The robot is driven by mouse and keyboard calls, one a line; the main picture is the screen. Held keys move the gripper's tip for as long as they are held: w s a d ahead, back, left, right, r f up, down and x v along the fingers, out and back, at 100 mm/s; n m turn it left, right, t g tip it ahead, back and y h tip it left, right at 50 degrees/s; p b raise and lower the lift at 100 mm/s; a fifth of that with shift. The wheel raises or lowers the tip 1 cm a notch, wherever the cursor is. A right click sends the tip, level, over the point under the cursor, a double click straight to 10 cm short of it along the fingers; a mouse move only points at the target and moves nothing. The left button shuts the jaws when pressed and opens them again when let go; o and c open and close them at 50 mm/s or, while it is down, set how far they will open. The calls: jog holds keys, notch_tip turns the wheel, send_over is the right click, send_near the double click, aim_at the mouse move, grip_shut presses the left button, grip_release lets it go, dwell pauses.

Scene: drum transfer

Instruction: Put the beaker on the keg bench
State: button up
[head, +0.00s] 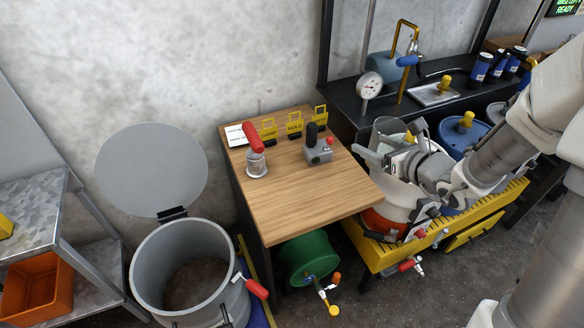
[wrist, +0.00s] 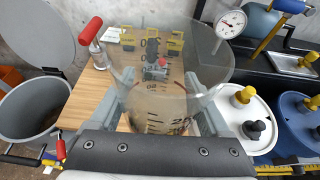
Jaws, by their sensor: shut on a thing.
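My gripper (head: 385,157) is shut on a clear beaker (head: 384,130) with a wide rim. In the wrist view the beaker (wrist: 160,100) stands between the two fingers, with dark graduation marks on its wall. My gripper holds it above the yellow drum pallet, to the right of the wooden-topped bench (head: 290,205). A green keg (head: 305,258) lies under this bench. No label shows which surface is the keg bench. The front half of the wooden top is bare.
A red-handled item (head: 255,160), yellow signs (head: 294,125) and a grey device (head: 318,150) stand at the back of the wooden top. An open grey drum (head: 180,260) stands left. A black bench (head: 345,95) with a gauge (head: 370,85) is behind. Drums stand on the yellow pallet (head: 375,258).

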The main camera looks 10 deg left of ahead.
jog(key=s+a+f+n+g+y+b, duration=0.35)
jog(key=a+f+b, duration=0.25)
jog(key=a+f, duration=0.3)
jog(key=b, duration=0.4)
send_over(295, 193)
jog(key=shift+n+g, duration=0.25)
jog(key=shift+n, duration=0.1)
notch_tip(295, 193, down, 8)
jog(key=shift+f, duration=0.15)
jog(key=shift+f+b, duration=0.65)
jog(key=shift+f, duration=1.2)
jog(key=shift+f, duration=0.2)
jog(key=o, duration=1.2)
jog(key=shift+c, duration=0.2)
